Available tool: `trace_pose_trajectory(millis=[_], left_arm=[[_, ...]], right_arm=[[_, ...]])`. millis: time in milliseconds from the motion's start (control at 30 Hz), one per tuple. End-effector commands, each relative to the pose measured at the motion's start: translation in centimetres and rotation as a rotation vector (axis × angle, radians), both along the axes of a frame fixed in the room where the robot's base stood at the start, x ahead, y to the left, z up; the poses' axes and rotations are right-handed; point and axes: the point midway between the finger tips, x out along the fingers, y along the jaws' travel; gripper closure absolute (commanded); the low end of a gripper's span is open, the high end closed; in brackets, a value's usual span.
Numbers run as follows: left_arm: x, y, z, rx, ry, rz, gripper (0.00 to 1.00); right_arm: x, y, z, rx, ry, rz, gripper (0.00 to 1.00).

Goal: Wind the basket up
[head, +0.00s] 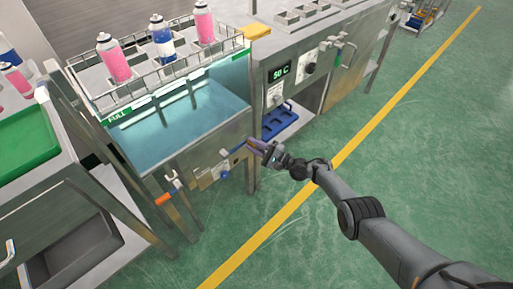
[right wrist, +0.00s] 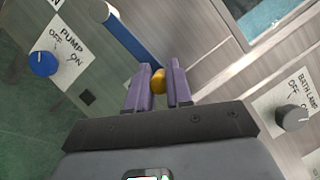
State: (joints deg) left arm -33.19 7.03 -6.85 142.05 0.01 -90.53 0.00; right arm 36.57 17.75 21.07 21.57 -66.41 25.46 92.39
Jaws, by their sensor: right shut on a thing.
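The wire basket (head: 172,76) hangs above the water of the bath (head: 185,125) in the head view. It carries two pink cans (head: 115,62) (head: 204,24) and a blue-and-white can (head: 162,42), all upright. My right gripper (head: 258,147) is at the bath's front panel, at the crank. In the right wrist view the crank has a blue arm (right wrist: 135,38) and an orange knob (right wrist: 158,82). The purple fingers of my right gripper (right wrist: 157,85) are shut around the knob, which is partly hidden between them. My left gripper is not in view.
The PUMP knob (right wrist: 43,63) and BATH LAMP knob (right wrist: 291,118) sit on the panel near the crank. A cabinet with a 50 C display (head: 279,73) stands to the right. A green tray (head: 28,138) is at the left. The floor in front is clear.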

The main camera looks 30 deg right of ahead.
Motion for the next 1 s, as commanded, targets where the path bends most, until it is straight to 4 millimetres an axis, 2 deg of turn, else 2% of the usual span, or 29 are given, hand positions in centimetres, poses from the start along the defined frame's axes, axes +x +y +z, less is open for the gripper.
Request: trace_pose_trajectory(millis=[33, 100, 700, 733, 800, 900, 1000], left_arm=[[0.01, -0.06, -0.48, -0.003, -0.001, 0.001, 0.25], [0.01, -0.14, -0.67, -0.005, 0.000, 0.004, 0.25], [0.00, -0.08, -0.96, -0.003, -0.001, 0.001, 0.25], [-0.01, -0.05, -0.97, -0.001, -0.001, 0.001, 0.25], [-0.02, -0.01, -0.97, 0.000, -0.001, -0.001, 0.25], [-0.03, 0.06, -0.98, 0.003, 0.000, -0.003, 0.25], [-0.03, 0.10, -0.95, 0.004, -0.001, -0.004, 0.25]], right_arm=[[0.01, -0.19, -0.74, -0.006, 0.005, -0.007, 1.00], [0.02, -0.16, -0.93, -0.007, 0.004, -0.007, 1.00], [-0.14, -0.02, -1.55, -0.008, 0.012, -0.004, 1.00], [-0.14, -0.02, -1.58, -0.007, 0.013, -0.003, 0.78], [-0.15, -0.03, -1.60, -0.007, 0.013, -0.004, 0.68], [-0.12, -0.06, -1.49, -0.007, 0.011, -0.005, 0.55], [-0.08, -0.03, -1.32, -0.005, 0.008, -0.003, 0.55]])
